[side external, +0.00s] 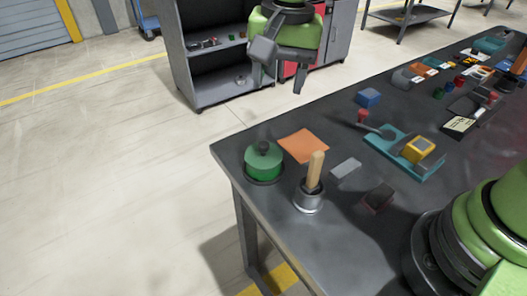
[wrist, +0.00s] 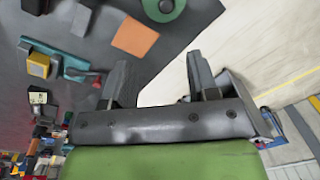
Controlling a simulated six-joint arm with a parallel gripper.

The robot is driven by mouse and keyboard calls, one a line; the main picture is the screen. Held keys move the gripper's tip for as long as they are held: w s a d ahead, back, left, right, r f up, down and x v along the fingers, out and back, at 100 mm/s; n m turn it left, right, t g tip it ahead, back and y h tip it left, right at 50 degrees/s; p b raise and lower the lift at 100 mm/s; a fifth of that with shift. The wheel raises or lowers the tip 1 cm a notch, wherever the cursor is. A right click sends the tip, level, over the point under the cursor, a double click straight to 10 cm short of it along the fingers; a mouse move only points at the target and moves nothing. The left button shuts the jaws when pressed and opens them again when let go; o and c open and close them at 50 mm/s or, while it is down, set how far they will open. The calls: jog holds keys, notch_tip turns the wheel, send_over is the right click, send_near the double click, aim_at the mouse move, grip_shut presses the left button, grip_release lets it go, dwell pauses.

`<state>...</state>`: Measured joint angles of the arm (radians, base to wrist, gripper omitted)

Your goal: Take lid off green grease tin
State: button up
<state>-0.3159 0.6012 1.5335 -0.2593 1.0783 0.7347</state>
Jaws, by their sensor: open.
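The green grease tin (side external: 262,173) stands upright near the left corner of the dark workbench. Its green lid (side external: 250,154) with a black knob (side external: 264,147) is on top. In the wrist view the green lid (wrist: 178,13) shows at the top edge, partly cut off. My gripper (side external: 278,82) is high in the air beyond the bench's far edge, well apart from the tin. In the wrist view my gripper (wrist: 158,62) has its two fingers spread with nothing between them.
An orange square (side external: 303,146) lies right beside the tin. A metal pot (side external: 309,201) with an upright wooden handle (side external: 315,171) stands in front. A grey block (side external: 346,167), a dark block (side external: 379,197) and a teal tray (side external: 420,171) lie farther right. Shelving (side external: 190,75) stands behind.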

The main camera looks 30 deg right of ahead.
send_over(264, 144)
jog(key=shift+m+g+h, duration=0.3)
jog(key=shift+g, duration=0.1)
notch_tip(264, 144, down, 9)
jog(key=shift+s+a, duration=0.15)
jog(key=shift+f, duration=3.1)
jog(key=c, duration=1)
